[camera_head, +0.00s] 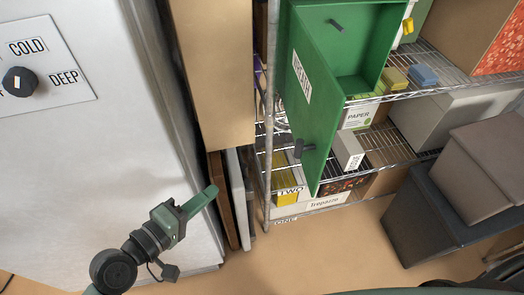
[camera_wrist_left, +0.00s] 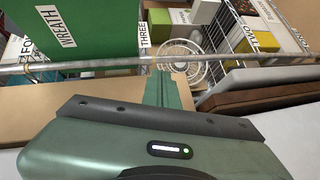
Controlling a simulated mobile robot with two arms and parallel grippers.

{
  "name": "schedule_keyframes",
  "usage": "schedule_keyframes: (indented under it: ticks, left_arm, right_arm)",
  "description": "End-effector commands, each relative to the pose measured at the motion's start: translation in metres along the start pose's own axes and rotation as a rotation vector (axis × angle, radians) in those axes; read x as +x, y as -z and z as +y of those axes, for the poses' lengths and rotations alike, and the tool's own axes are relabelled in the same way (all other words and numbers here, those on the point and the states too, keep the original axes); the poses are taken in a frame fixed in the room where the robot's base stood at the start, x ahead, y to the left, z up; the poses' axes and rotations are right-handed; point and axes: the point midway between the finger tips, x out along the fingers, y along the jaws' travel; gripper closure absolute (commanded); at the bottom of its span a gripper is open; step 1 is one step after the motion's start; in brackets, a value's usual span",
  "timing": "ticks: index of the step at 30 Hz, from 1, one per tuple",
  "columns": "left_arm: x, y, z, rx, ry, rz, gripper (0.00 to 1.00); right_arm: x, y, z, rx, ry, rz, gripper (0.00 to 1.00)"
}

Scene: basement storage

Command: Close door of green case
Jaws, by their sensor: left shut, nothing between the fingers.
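The green case (camera_head: 362,45) sits on the wire shelf, its inside visible. A green panel labelled WREATH (camera_wrist_left: 85,25), which looks like the same door, shows at the top left of the left wrist view. My left gripper (camera_head: 208,194) is shut and empty, to the left of the door and apart from it. Its closed fingers also show in the left wrist view (camera_wrist_left: 168,88). My right gripper is not in view.
The wire shelf's upright post (camera_head: 270,120) stands between my left gripper and the door. A white freezer (camera_head: 100,130) and a tall cardboard box (camera_head: 212,70) stand left. Small boxes fill the shelves, and dark grey bins (camera_head: 435,215) stand right. The floor (camera_head: 320,245) in front is clear.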

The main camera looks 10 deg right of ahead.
Motion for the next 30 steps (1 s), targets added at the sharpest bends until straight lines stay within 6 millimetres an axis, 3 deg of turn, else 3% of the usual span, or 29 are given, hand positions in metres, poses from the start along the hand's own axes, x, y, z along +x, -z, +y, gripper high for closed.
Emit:
schedule_keyframes:
  ticks: [1,3,7,11,14,24,30]
  left_arm:
    - [-0.009,-0.011,0.042,-0.031,-0.073,-0.038,1.00]
    - [-0.020,-0.025,0.082,-0.079,-0.149,-0.088,1.00]
    - [-0.035,-0.041,0.122,-0.129,-0.224,-0.147,1.00]
    - [-0.033,-0.045,0.134,-0.145,-0.243,-0.161,1.00]
    - [-0.021,-0.045,0.139,-0.146,-0.245,-0.159,1.00]
    - [0.048,-0.056,0.156,-0.143,-0.243,-0.159,1.00]
    - [0.070,-0.075,0.163,-0.144,-0.241,-0.160,1.00]
  right_arm:
    - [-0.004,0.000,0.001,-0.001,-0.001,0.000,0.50]
    - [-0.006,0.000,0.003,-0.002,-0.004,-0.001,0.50]
    - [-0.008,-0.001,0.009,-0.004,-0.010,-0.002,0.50]
    - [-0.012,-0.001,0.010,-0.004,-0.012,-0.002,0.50]
    - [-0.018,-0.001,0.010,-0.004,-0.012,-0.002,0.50]
    - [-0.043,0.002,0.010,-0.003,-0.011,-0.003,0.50]
    - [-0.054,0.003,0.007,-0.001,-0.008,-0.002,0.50]
